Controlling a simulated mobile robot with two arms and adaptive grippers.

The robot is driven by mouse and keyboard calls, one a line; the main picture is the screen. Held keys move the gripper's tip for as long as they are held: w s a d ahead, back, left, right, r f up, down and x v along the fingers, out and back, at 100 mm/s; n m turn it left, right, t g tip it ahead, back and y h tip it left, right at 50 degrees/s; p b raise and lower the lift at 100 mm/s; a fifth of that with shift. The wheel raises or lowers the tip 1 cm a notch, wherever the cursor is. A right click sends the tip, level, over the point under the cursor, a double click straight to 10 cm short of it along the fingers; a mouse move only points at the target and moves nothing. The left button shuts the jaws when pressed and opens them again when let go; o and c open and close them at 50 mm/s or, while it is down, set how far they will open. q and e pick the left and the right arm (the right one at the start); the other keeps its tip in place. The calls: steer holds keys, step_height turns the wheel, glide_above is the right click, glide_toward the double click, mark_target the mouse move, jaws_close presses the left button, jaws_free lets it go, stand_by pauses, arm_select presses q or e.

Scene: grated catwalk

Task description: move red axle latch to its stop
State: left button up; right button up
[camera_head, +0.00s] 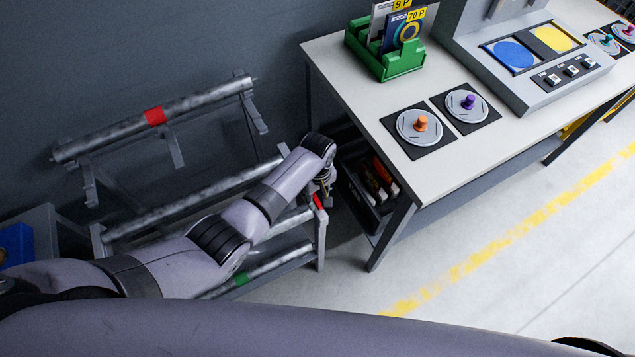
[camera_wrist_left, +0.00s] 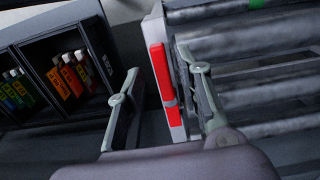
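The red axle latch (camera_head: 318,201) is a small red bar on the front end post of the grey axle rack (camera_head: 320,240). In the left wrist view the latch (camera_wrist_left: 160,72) is a long red strip along a pale post, with a grey band near its lower part. My left gripper (camera_head: 325,184) is beside the rack's end, close to the latch. In the left wrist view its fingers (camera_wrist_left: 157,66) are spread, with the latch showing between them. The right finger looks close to the latch; contact cannot be told. My right gripper is out of view.
The rack holds several steel axles; one has a red band (camera_head: 154,116), another a green band (camera_head: 241,279). A workbench (camera_head: 345,75) with dials and a green box (camera_head: 399,63) stands to the right. A dark bin (camera_head: 358,191) sits beneath it, close to my left gripper. Floor at lower right is clear.

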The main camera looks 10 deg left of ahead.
arm_select(q)
step_height(320, 180, up, 10)
steer(key=shift+r, duration=0.25)
steer(key=shift+s, duration=0.1)
stand_by(0.5)
